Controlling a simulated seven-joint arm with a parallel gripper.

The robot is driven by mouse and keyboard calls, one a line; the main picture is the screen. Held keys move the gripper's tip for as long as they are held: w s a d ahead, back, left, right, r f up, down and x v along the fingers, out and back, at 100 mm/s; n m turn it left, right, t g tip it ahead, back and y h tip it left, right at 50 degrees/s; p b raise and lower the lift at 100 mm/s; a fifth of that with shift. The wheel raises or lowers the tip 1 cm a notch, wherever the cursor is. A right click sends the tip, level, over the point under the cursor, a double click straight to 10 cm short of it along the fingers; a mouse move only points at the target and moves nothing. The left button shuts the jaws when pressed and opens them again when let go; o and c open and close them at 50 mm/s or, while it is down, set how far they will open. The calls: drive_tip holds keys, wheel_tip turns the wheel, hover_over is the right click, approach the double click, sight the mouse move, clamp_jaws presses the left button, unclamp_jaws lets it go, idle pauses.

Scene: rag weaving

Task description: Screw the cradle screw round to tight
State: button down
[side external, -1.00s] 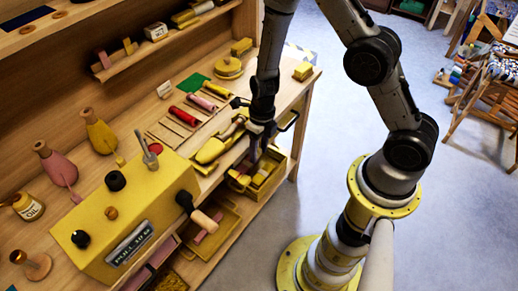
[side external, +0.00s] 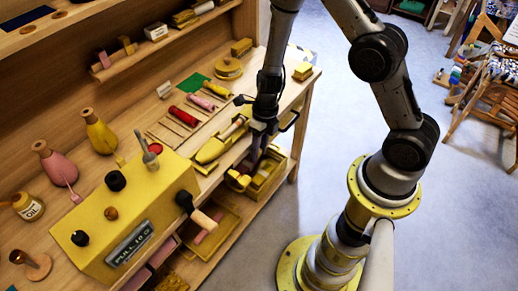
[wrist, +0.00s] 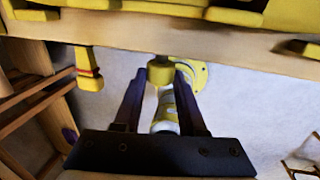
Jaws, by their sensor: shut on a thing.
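The cradle screw shows in the wrist view as a yellow round knob (wrist: 160,73) on a short grey shank, at the front edge (wrist: 215,48) of the bench. My gripper (wrist: 160,82) has its two dark fingers on either side of the knob and is shut on it. In the side view my gripper (side external: 256,155) hangs at the bench's front edge, and the screw is hidden behind the fingers. How far the screw is turned in cannot be told.
A yellow scoop-shaped piece (side external: 212,150) lies on the bench beside my gripper. An open yellow tray (side external: 267,178) sits just below it. A yellow box machine (side external: 135,215) with a crank stands at the left.

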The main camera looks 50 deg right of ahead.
drive_tip(key=shift+d+y, duration=0.1)
drive_tip(key=shift+y, duration=0.3)
drive_tip(key=y, duration=0.4)
drive_tip(key=shift+d+f+y, duration=0.15)
drive_tip(key=shift+d+y, duration=0.15)
drive_tip(key=shift+d, duration=0.1)
drive_tip(key=shift+d+f+y, duration=0.1)
drive_tip(key=shift+f+y, duration=0.1)
drive_tip(key=shift+y, duration=1.9)
drive_tip(key=shift+c, duration=2.3)
unclamp_jaws()
drive_tip(key=v, duration=1.3)
drive_tip(key=shift+d+r, duration=0.15)
drive_tip(key=shift+d, duration=0.25)
